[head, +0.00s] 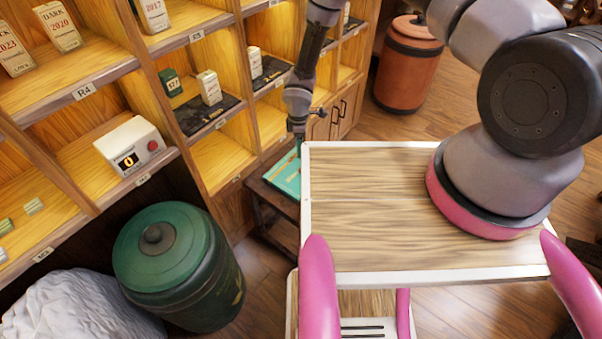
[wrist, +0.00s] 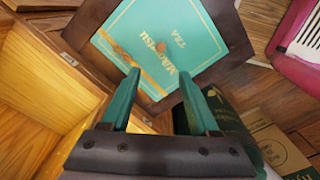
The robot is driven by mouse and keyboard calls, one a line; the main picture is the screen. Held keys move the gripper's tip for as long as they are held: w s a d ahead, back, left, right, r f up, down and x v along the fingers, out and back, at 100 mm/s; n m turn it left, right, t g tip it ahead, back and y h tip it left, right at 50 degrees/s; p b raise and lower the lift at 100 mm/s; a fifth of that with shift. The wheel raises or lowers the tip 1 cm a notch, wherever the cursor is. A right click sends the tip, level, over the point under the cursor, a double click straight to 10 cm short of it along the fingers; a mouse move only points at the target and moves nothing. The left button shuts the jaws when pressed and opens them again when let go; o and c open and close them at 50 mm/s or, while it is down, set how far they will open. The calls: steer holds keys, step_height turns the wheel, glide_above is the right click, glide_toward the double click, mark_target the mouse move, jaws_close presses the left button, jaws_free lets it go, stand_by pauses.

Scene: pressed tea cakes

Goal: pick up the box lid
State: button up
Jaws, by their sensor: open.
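The teal box lid (wrist: 165,35), flat and square with gold lettering and an orange-gold mark, lies on a small dark wooden table (wrist: 238,38). In the head view the lid (head: 284,178) shows partly, left of my wood-topped base, which hides the rest. My gripper (wrist: 159,76) is open and empty, its two green fingers apart and pointing toward the lid's near part. In the head view my gripper (head: 298,142) hangs over the lid's far end; its fingertips are hard to make out there. I cannot tell how much height separates the fingertips from the lid.
Wooden shelving (head: 226,166) with tea boxes and a scale (head: 130,145) stands left of the small table. A green canister (head: 178,268) and a pale sack (head: 80,308) stand at front left. An orange canister (head: 408,66) stands at the back. A cardboard box (wrist: 278,148) shows at lower right.

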glide_above(299, 170)
step_height(299, 170, down, 6)
steer(key=shift+f, duration=0.1)
steer(key=shift+w+d+f, duration=0.15)
steer(key=shift+d+f, duration=0.05)
steer(key=shift+f, duration=1.15)
steer(key=shift+w+d+f, duration=0.15)
steer(key=shift+f, duration=1.2)
steer(key=shift+c, duration=0.4)
jaws_close()
